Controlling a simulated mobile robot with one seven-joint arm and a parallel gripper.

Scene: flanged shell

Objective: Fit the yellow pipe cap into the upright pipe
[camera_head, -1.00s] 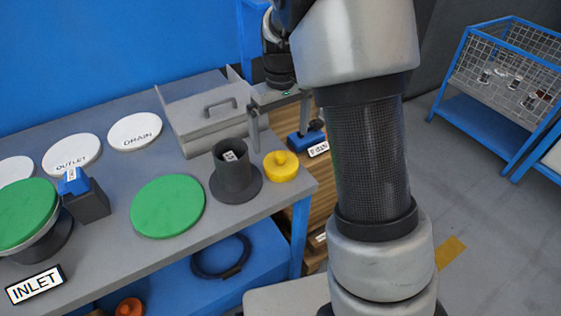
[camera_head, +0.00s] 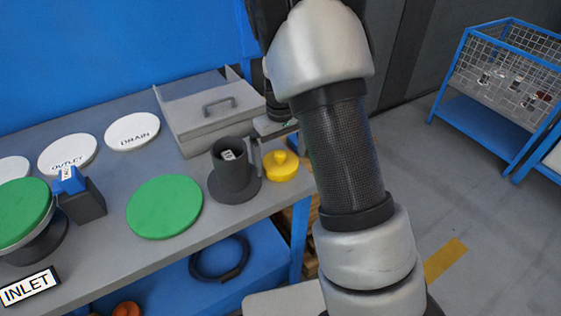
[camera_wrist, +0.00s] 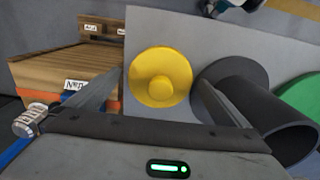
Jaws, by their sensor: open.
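The yellow pipe cap (camera_head: 281,166) lies on the grey bench near its right end, knob upward. My gripper (camera_wrist: 160,100) is open and empty, above and apart from the cap. In the head view my gripper (camera_head: 272,140) is partly hidden by my arm.
A green disc (camera_head: 164,206) lies left of the pipe. A grey box with a handle (camera_head: 208,115) stands behind it. White discs, including the DRAIN one (camera_head: 132,131), lie further left. A wooden crate (camera_wrist: 62,75) is beside the bench end. A wire-mesh cart (camera_head: 510,75) stands far right.

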